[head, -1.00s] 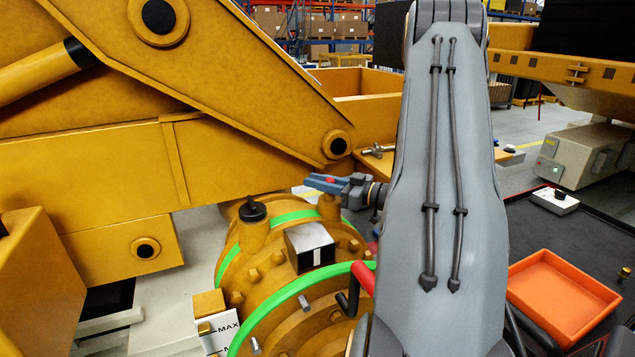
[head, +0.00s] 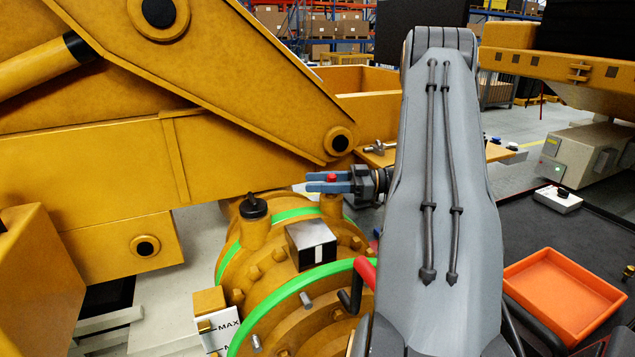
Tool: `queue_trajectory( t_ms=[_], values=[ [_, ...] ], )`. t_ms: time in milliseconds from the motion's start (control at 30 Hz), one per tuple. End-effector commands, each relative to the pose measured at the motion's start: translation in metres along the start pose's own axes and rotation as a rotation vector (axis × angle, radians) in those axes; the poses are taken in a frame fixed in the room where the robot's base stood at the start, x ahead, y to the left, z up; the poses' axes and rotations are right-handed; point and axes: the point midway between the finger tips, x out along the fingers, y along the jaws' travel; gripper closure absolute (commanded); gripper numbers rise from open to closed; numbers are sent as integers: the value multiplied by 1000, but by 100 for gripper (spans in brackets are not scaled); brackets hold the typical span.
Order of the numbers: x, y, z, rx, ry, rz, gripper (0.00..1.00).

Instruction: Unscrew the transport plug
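A small red plug (head: 332,177) shows between the blue fingers of my gripper (head: 327,181), above a yellow upright neck (head: 332,206) on the ribbed yellow housing (head: 268,262). The fingers point left and lie on either side of the plug, with a gap between them. I cannot tell whether they press on it, and the plug's lower part is hidden behind the near finger. I cannot tell whether the plug is still seated in the neck. A black cap (head: 254,206) sits on a second neck to the left.
A yellow machine arm (head: 250,105) slopes down just behind. An orange tray (head: 563,293) lies on the dark surface at right.

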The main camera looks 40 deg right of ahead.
Motion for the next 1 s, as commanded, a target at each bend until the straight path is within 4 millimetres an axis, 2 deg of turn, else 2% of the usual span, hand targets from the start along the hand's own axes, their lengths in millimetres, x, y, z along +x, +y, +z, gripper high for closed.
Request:
queue_trajectory(
  t_ms=[267,367,700,833,1000],
  values=[
    [-3,1,-2,-4,1,1,60],
    [-12,2,-1,-6,2,3,60],
    [-65,2,1,-4,1,3,60],
    [-75,1,0,-3,0,1,60],
    [-79,0,-1,-2,1,0,60]
  ],
)
